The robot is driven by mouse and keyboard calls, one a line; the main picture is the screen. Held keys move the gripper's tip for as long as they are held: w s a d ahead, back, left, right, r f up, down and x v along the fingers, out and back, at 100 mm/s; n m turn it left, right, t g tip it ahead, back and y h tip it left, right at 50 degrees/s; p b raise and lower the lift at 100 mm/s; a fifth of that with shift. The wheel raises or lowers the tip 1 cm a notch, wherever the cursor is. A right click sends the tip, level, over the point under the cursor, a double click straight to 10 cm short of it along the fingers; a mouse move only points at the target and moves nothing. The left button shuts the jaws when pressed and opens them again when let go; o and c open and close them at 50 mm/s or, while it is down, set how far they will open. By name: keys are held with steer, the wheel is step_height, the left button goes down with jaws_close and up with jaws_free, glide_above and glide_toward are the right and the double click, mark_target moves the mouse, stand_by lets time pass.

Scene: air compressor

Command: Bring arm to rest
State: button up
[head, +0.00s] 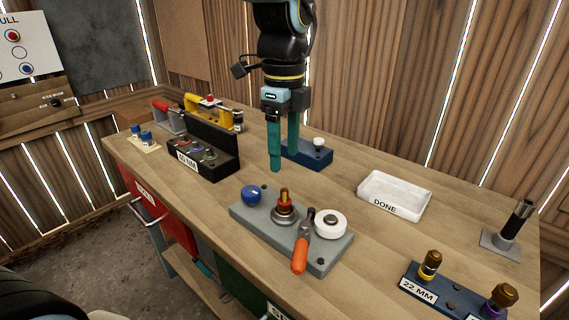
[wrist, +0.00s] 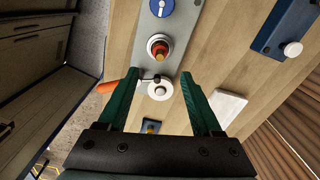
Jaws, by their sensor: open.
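My gripper (head: 283,150) hangs fingers-down above the middle of the workbench, behind the grey plate. Its two teal fingers are apart with nothing between them. In the wrist view the gripper (wrist: 158,85) is also open and empty. The grey plate (head: 240,212) carries a blue round knob (head: 251,194), a brass and red fitting (head: 284,203) and a white round part (head: 330,224). An orange-handled tool (head: 301,252) lies across the plate's front edge against the white part. My arm comes down from the top of the head view.
A black rack (head: 212,140) stands left of my gripper, with a yellow-handled item (head: 211,112) behind it. A blue block (head: 309,154) is close behind the fingers. A white DONE tray (head: 395,193), a dark post (head: 512,226) and a 22 MM holder (head: 443,293) are at right.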

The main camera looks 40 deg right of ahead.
stand_by(0.5)
steer(key=w+a+f+n, duration=0.2)
steer(key=w+a+n, duration=0.4)
steer(key=a+n, duration=0.25)
steer(key=w+a+f+n, duration=0.2)
steer(key=w+a+n, duration=0.5)
steer(key=a, duration=0.3)
steer(key=a+f+n+t, duration=0.1)
steer(key=a+f+n, duration=0.2)
steer(key=a+n, duration=1.1)
steer(key=a, duration=0.2)
steer(key=shift+a+f+t, duration=0.15)
steer(key=shift+a+t, duration=0.15)
